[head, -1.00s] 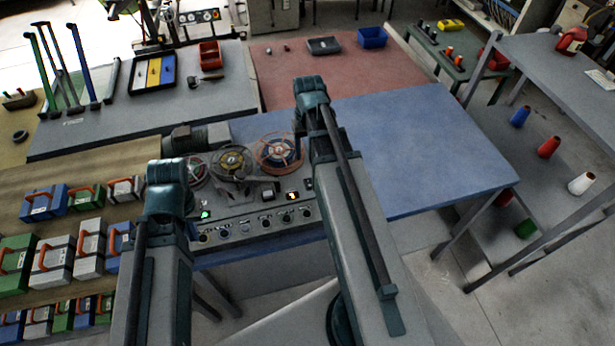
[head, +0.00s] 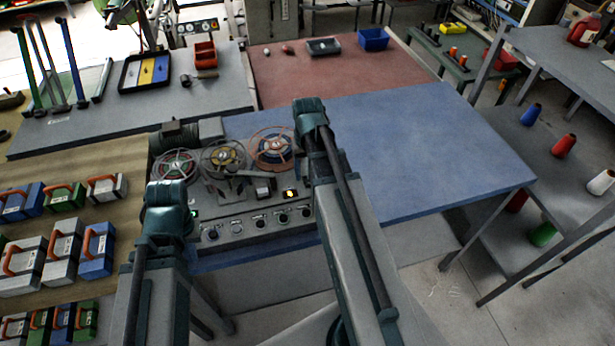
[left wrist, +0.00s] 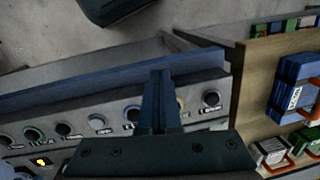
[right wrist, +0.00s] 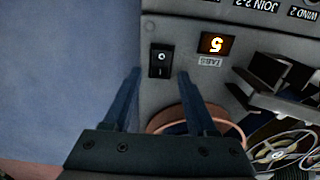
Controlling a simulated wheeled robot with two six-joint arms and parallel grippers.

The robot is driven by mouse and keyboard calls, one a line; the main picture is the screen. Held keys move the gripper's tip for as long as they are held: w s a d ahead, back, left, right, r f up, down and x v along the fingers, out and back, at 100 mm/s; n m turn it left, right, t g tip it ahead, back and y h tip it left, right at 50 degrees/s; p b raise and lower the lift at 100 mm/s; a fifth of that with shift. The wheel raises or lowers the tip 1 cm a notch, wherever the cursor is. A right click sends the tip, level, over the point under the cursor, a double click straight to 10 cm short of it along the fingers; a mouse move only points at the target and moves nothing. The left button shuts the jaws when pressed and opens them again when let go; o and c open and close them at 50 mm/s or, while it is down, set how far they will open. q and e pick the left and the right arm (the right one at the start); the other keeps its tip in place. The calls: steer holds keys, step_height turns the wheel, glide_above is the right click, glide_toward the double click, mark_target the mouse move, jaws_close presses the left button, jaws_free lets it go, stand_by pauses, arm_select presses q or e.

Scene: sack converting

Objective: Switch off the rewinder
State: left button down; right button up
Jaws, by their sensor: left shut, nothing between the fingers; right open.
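The rewinder (head: 228,196) stands on the blue table, with reels at its back and a row of round buttons on its sloping front. My left gripper (left wrist: 158,78) is shut and empty over the button row. In the head view my arms hide both fingertips and the switch.
Reels (head: 272,147) stand close to my right arm. Cases with orange handles (head: 97,249) fill the left bench. The blue table (head: 420,150) is clear to the right of the rewinder. A shelf with thread cones (head: 564,145) stands far right.

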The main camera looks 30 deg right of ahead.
jaws_close()
stand_by(0.3)
steer(key=shift+s, duration=0.1)
steer(key=shift+s+a+t, duration=0.15)
steer(key=shift+s+t, duration=0.3)
steer(key=shift+t, duration=0.25)
steer(key=shift+t+h, duration=0.3)
steer(key=shift+t, duration=0.5)
steer(key=shift+w, duration=0.1)
